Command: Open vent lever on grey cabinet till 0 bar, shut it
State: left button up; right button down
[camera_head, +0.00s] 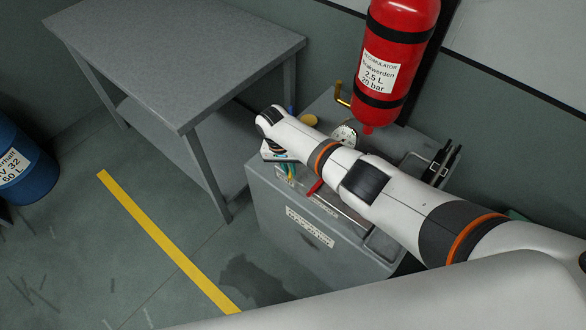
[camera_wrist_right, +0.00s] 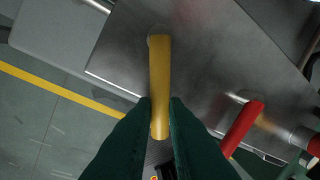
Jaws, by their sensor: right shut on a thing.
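The grey cabinet (camera_head: 275,215) stands below the red accumulator, with a white label on its front. In the right wrist view, a yellow lever (camera_wrist_right: 159,68) runs from a pivot on the grey metal top down between the fingers of my right gripper (camera_wrist_right: 160,104). The right gripper is shut on this lever near its free end. In the head view my right arm reaches over the cabinet top and hides the jaws and most of the lever. A round white gauge (camera_head: 345,134) shows partly behind the arm; its reading is too small to tell. My left gripper is not in view.
A red handle (camera_wrist_right: 242,127) lies to the right of the yellow one. The red accumulator (camera_head: 394,55) hangs above the cabinet. A grey table (camera_head: 180,55) stands at the left, with a blue drum (camera_head: 25,165) beyond. Floor with a yellow stripe (camera_head: 165,240) is clear.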

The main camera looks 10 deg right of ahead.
jog(key=m+b, duration=0.1)
jog(key=m, duration=0.1)
jog(key=w+a+m+b, duration=0.1)
jog(key=m, duration=0.1)
jog(key=a+m+g+b, duration=0.1)
jog(key=shift+w+m+y+b, duration=0.3)
jog(key=shift+w+m+b, duration=0.1)
dwell(0.3)
jog(key=c, duration=1.4)
grip_release()
jog(key=shift+c, duration=0.2)
